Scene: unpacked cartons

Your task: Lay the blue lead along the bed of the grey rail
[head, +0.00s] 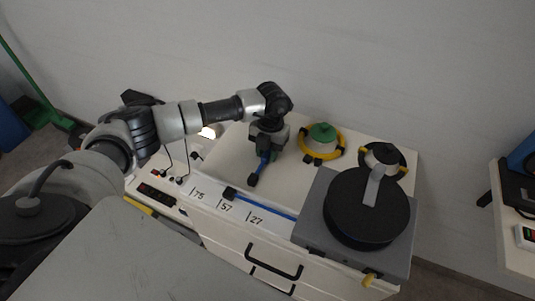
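The blue lead (265,208) lies near the front edge of the white cabinet top, beside the marks 75, 57 and 27. Its black end (230,193) is at the left, and it runs right to the grey box. My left gripper (260,172) points down over the cabinet top, just behind and right of that black end and apart from it. A blue strip with a dark tip shows at the gripper; I cannot tell whether the fingers are open or shut. I cannot clearly make out a grey rail. My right gripper is out of view.
A grey box (312,232) with a big black disc (365,210) stands at the cabinet's right end. Behind it are a green-topped piece in a yellow ring (321,141) and a similar pale-topped one (383,157). The cabinet top (222,160) left of my gripper is mostly clear.

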